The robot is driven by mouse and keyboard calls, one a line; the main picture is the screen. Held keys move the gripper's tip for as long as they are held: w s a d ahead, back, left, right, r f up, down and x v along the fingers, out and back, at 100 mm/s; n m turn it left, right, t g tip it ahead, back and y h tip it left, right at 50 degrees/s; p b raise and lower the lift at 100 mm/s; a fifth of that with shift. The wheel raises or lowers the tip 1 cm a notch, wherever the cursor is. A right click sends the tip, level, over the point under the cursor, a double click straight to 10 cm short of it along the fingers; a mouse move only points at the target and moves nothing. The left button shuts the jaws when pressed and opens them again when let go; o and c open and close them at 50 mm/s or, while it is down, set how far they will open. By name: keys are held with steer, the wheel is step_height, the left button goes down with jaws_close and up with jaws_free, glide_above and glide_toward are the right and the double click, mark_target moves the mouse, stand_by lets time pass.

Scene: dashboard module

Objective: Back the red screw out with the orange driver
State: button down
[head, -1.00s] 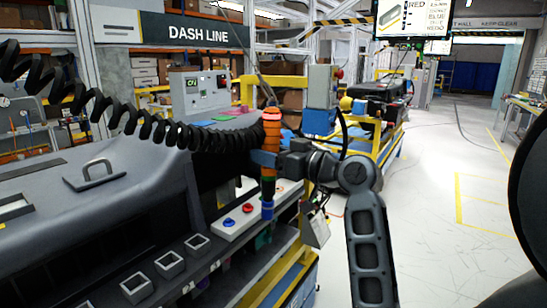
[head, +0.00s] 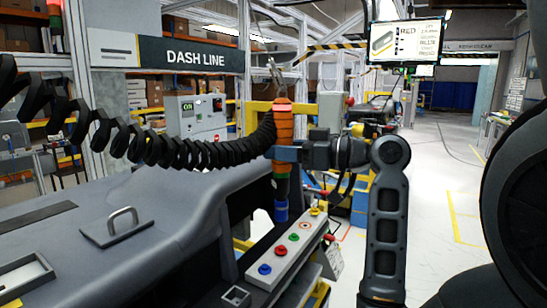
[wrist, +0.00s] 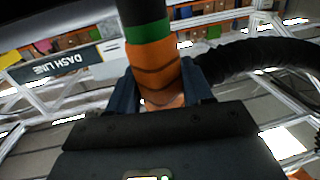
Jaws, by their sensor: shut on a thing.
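The orange driver (head: 283,122) hangs upright in my gripper (head: 284,154), its green band and blue lower end pointing down. My gripper's blue jaws are shut around its body, and in the wrist view the orange driver (wrist: 156,72) sits between the jaws. The red screw (head: 280,251) appears on a pale strip (head: 272,277), between a blue screw (head: 264,269) and a green screw (head: 293,237). The driver's lower end appears above and beside the strip, apart from the red screw. Its exact height and depth over the strip cannot be told.
A black coiled cable (head: 150,150) runs from the left to the driver. The grey dashboard (head: 170,225) with a handle (head: 123,220) fills the lower left. A yellow knob (head: 314,211) stands at the strip's far end. Open floor (head: 440,230) lies to the right.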

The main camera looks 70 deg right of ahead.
mark_target(282, 199)
stand_by(0.5)
steer(key=shift+f+b, duration=2.9)
steer(key=shift+f, duration=0.45)
steer(key=shift+f+b, duration=0.6)
steer(key=shift+f, duration=0.2)
stand_by(0.5)
steer(key=shift+r, duration=0.1)
steer(key=shift+r+p, duration=2.4)
steer(key=shift+r, duration=0.7)
steer(key=shift+s, duration=0.1)
